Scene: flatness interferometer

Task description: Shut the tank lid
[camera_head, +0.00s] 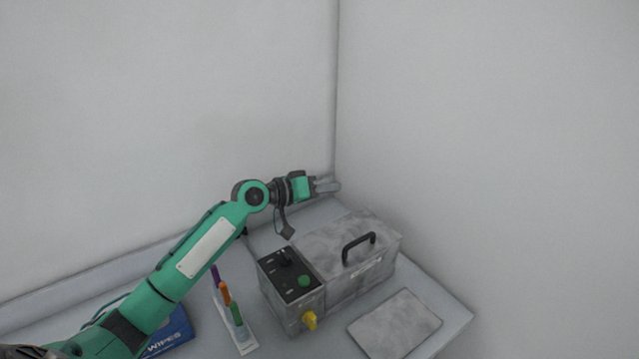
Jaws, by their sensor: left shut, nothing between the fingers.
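The tank (365,283) is a grey metal box on the bench, right of the middle of the head view. Its mottled grey lid (325,243) lies flat across the top, with no gap that I can see. A black bar handle (358,247) stands near the lid's front edge. My left gripper (328,186) is shut and empty. It shows above and behind the tank's back edge, close to the wall corner, apart from the lid. My right gripper is not in view.
A control box (289,274) with a green button and yellow knob adjoins the tank's left side. A holder (243,340) with coloured sticks and a blue wipes box (172,334) are left. A grey flat plate (396,325) lies in front. Walls close off the back and right.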

